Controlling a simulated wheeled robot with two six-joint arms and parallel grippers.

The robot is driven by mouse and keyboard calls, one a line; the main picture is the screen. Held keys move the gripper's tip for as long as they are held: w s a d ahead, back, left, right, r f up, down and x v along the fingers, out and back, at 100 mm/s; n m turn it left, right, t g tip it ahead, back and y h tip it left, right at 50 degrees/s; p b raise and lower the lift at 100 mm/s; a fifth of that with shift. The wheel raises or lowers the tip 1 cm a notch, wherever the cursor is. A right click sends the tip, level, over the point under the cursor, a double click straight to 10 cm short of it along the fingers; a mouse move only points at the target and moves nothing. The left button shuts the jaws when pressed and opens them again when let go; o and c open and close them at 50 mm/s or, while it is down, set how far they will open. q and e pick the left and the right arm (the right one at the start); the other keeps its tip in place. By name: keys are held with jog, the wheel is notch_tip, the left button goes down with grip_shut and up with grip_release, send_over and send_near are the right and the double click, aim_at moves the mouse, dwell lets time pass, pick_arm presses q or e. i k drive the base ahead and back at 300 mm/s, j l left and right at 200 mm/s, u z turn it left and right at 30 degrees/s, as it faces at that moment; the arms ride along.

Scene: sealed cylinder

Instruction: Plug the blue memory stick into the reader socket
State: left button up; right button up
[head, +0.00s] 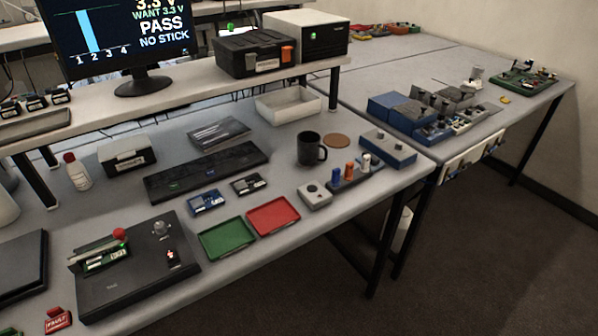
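A dark blue rack (358,178) stands on the bench near its right front edge in the head view. Several small upright sticks stand in it, with orange and white ones the clearest. A small bluish upright piece (336,177) at the rack's left end may be the blue memory stick; it is too small to be sure. A small grey box (315,196) with a dark round spot on top sits just left of the rack. I cannot tell whether it holds the reader socket. The monitor (115,40) reads "PASS" and "NO STICK". Neither of my grippers is in view.
A black mug (309,149) stands behind the rack, and a blue-grey box (388,149) lies right of it. Green (227,239) and red (273,216) trays lie to the front left. A black fixture (138,270) fills the left front. A side bench (400,62) holds several parts.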

aim_at(335, 174)
jog(key=i+l+u, duration=0.15)
jog(key=l+u, duration=0.35)
jog(key=l, duration=0.55)
jog(key=l+u, duration=0.45)
jog(key=l, duration=0.55)
jog(key=k+l, duration=0.1)
jog(key=l, duration=1.25)
jog(key=k+l+u, duration=0.1)
jog(key=l, duration=0.55)
jog(key=k+l, duration=0.15)
jog(key=l, duration=0.5)
